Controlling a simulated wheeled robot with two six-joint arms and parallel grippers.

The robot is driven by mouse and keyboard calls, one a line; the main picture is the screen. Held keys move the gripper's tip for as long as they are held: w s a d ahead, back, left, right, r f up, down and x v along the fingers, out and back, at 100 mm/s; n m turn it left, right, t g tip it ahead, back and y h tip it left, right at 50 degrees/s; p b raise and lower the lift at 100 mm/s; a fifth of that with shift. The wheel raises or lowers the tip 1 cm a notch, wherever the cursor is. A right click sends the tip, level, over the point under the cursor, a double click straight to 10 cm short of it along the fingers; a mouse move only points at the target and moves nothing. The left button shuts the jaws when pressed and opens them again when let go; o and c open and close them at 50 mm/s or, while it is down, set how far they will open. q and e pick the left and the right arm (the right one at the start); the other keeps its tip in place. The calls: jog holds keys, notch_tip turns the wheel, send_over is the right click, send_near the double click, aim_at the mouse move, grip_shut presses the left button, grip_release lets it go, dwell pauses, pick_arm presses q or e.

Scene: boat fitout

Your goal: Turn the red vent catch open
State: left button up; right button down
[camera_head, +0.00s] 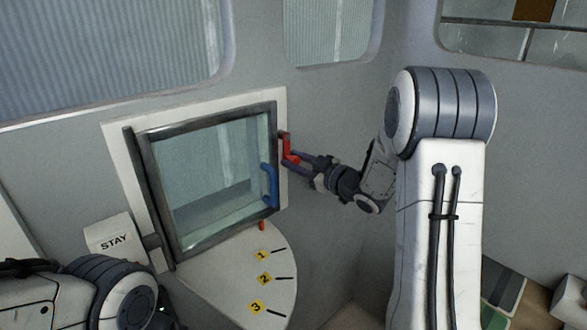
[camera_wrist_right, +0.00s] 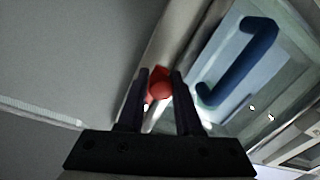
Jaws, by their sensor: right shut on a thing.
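The red vent catch (camera_head: 286,147) sits on the right side of the white vent frame, beside the glass pane (camera_head: 210,165) in its dark frame. My right gripper (camera_head: 297,161) reaches it from the right and is shut on it. In the right wrist view the red catch (camera_wrist_right: 159,84) shows between the two dark fingers (camera_wrist_right: 160,95); the rest of it is hidden. A blue handle (camera_head: 270,184) is on the pane's lower right, and it also shows in the right wrist view (camera_wrist_right: 240,62). The pane appears closed in its frame. My left gripper is out of view.
A white quarter-round plate (camera_head: 225,285) with yellow labels 1, 2 and 3 lies below the vent. A small red peg (camera_head: 262,225) is near its top. A white "STAY" sign (camera_head: 113,240) is at left. Dark and green flat items (camera_head: 500,288) lie at lower right.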

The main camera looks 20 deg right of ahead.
jog(key=shift+a, duration=0.1)
dwell(0.4)
jog(key=c, duration=0.6)
grip_release()
jog(key=shift+r, duration=0.1)
jog(key=shift+c, duration=0.2)
jog(key=shift+s+d, duration=0.2)
jog(key=shift+d, duration=0.05)
jog(key=b+v, duration=0.3)
jog(key=v, duration=0.7)
